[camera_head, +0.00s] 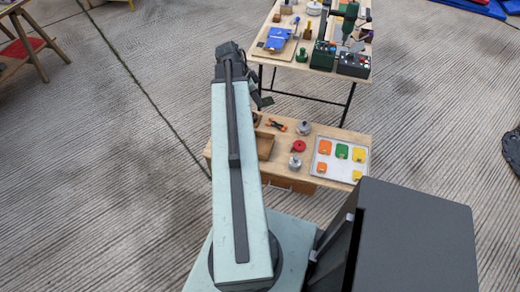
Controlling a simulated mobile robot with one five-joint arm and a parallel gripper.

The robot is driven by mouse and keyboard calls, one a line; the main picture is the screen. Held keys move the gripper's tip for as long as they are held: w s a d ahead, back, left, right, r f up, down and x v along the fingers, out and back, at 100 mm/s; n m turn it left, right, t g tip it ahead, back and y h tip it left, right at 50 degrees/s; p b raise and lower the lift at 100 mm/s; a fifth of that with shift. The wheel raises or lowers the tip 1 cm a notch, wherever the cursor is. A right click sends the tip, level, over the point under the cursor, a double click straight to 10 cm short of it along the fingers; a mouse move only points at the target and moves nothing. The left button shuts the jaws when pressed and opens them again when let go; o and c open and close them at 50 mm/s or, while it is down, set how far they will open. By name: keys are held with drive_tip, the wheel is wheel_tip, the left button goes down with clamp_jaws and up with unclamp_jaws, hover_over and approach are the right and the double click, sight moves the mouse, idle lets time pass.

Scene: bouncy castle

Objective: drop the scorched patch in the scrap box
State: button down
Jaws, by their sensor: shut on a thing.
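My arm reaches up the middle of the view and bends at its far end. My gripper (262,100) shows only as a small dark part at the right of the arm's far end, above the low bench's far left corner. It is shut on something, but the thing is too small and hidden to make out. I cannot pick out the scorched patch for certain. An open brown wooden box (265,146) stands on the left of the low bench, partly behind my arm. I cannot tell if it is the scrap box.
The low bench (332,132) also bears a pale tray (339,173) of several orange, green and yellow pieces, a red ring (299,146), metal pots (304,128) and an orange-black tool (277,125). A cluttered table (289,73) stands beyond.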

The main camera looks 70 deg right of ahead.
drive_tip(key=w+d+f+b, duration=0.1)
drive_tip(key=d+f+b, duration=0.1)
drive_tip(key=f+b, duration=0.8)
drive_tip(key=w+d+f+n+b, duration=0.1)
drive_tip(key=w+d+f+b, duration=0.1)
drive_tip(key=f+b, duration=0.8)
drive_tip(key=w+d+f+b, duration=0.2)
drive_tip(key=d+f+b, duration=0.2)
drive_tip(key=f+b, duration=0.6)
drive_tip(key=shift+d+f+n+t+b, duration=0.15)
drive_tip(key=shift+f+n+t+b, duration=0.25)
drive_tip(key=shift+f, duration=0.3)
drive_tip(key=shift+f, duration=0.1)
wheel_tip(320, 180, down, 6)
drive_tip(key=b, duration=0.6)
drive_tip(key=c, duration=1.2)
unclamp_jaws()
drive_tip(key=shift+c, duration=0.2)
